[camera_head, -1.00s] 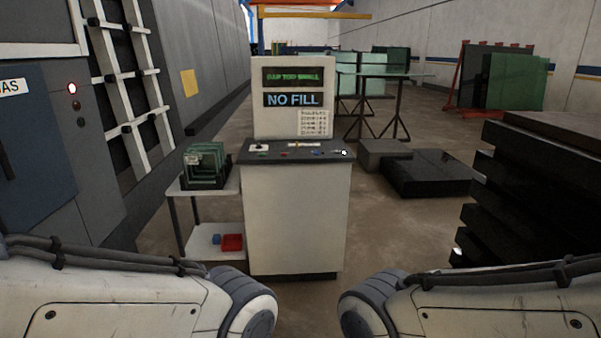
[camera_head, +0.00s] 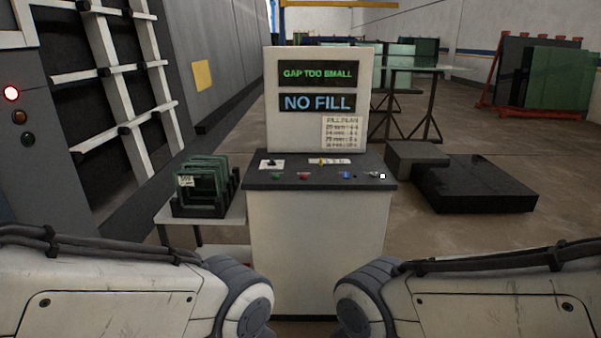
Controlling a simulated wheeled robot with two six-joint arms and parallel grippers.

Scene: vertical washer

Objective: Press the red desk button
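The red button (camera_head: 304,177) is a small red spot on the dark sloped top (camera_head: 340,167) of a white control desk (camera_head: 318,240). A green button (camera_head: 277,176) is to its left and a blue one (camera_head: 346,174) to its right. A yellow control (camera_head: 321,161) and a black knob (camera_head: 271,162) sit behind them. The desk's upright panel (camera_head: 318,127) reads "GAP TOO SMALL" and "NO FILL". Neither of my grippers is in view.
A small white side table (camera_head: 176,217) with a rack of green panes (camera_head: 205,185) stands left of the desk. A dark low block (camera_head: 475,185) lies on the floor to the right.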

